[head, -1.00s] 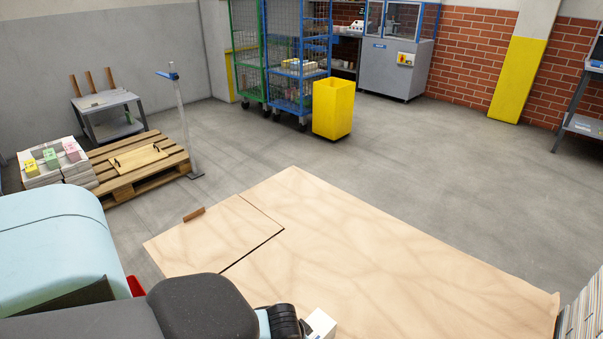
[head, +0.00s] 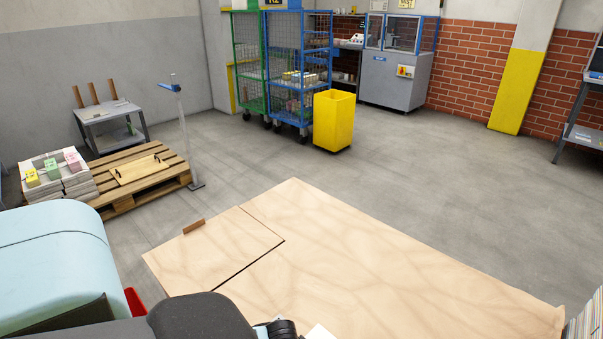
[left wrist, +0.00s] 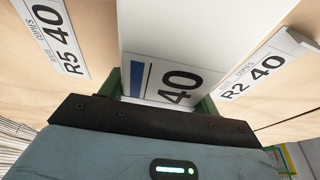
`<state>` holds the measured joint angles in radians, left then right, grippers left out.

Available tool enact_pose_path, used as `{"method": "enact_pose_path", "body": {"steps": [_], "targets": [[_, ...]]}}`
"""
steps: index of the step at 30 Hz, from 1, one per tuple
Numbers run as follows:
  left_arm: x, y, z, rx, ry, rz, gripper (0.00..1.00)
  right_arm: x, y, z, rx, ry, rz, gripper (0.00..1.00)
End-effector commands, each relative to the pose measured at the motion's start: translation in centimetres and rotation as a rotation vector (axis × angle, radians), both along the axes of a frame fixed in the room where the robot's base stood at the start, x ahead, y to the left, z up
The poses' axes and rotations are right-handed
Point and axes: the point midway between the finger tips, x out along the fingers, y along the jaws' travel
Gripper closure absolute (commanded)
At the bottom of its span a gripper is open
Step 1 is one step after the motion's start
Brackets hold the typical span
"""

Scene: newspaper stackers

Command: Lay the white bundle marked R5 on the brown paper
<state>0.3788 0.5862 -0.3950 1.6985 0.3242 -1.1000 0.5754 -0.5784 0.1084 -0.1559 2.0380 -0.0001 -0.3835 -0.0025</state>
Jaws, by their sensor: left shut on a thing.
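My left gripper (left wrist: 168,98) is shut on a white bundle (left wrist: 185,40). Its label shows a blue bar and "40"; its route mark cannot be read. A white label reading R5 40 (left wrist: 58,38) shows at the left of the left wrist view. One reading R2 40 (left wrist: 266,66) shows at the right. I cannot tell what the R5 label is fixed to. In the head view the white bundle (head: 320,333) just shows at the bottom edge. My right gripper is out of view.
A smaller tan panel (head: 213,250) with a brown block (head: 194,227) adjoins the sheet. A yellow bin (head: 334,120) and a blue cage cart (head: 290,85) stand behind. The sheet's visible surface is clear.

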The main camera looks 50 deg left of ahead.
Motion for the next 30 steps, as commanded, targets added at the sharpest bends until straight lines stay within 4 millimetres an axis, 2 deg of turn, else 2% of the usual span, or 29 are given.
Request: {"method": "enact_pose_path", "body": {"steps": [3,4,9,20,30], "targets": [[0.2,0.0,0.0,0.000,-0.006,0.000,0.96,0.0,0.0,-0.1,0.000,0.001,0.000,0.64],[0.2,0.0,0.0,0.000,-0.006,0.000,0.37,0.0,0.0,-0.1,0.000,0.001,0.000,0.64],[0.2,0.0,0.0,-0.001,-0.004,0.000,0.15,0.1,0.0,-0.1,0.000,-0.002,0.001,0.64],[-0.1,0.0,-0.2,0.000,0.003,0.000,0.13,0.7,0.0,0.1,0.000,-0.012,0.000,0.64],[-1.4,-0.2,5.0,-0.001,-0.004,-0.002,0.13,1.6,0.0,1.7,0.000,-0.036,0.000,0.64]]}}
